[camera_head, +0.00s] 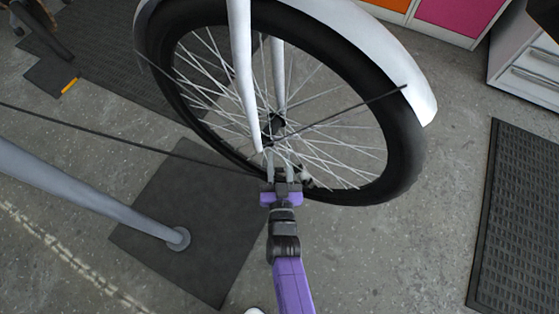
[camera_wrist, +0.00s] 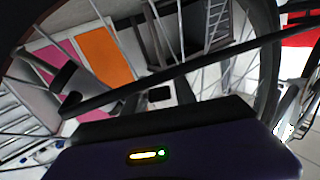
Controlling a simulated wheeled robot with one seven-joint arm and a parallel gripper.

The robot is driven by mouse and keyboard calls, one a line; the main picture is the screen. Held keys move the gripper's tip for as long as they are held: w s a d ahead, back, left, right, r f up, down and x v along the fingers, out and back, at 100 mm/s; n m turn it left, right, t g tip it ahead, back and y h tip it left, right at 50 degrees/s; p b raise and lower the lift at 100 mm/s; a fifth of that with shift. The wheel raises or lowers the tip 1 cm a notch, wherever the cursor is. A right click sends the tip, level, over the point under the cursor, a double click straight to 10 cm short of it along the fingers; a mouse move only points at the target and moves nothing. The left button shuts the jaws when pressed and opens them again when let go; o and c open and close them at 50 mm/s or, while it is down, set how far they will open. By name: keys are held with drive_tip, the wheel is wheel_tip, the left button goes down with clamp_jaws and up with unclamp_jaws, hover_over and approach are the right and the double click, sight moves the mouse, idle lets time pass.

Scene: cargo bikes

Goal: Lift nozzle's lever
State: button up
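The bike wheel (camera_head: 403,150) stands upright in the middle of the head view, with a black tyre and thin spokes. My gripper (camera_head: 280,156) is at its lower part, in front of the spokes and just below the hub. Its two grey fingers look parallel, with a gap between them, and I see nothing held in the gap. A small dark-grey piece (camera_head: 306,180) sits by the lower rim, just right of the fingers. It may be the nozzle, but it is too small to tell, and I cannot make out its lever. The wrist view shows spokes and dark bars close up.
A white fork (camera_head: 241,70) and white mudguard (camera_head: 380,52) surround the wheel. A thin black line, perhaps a hose, crosses from the left to the wheel. A grey pole (camera_head: 90,194) stands on a dark mat (camera_head: 205,265). Drawers (camera_head: 530,70) stand at upper right.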

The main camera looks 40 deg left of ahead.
drive_tip(key=shift+c, duration=0.4)
clamp_jaws()
drive_tip(key=shift+w+r+m, duration=0.15)
drive_tip(key=shift+r+m, duration=0.05)
drive_tip(key=shift+m, duration=0.5)
drive_tip(key=shift+o, duration=0.4)
unclamp_jaws()
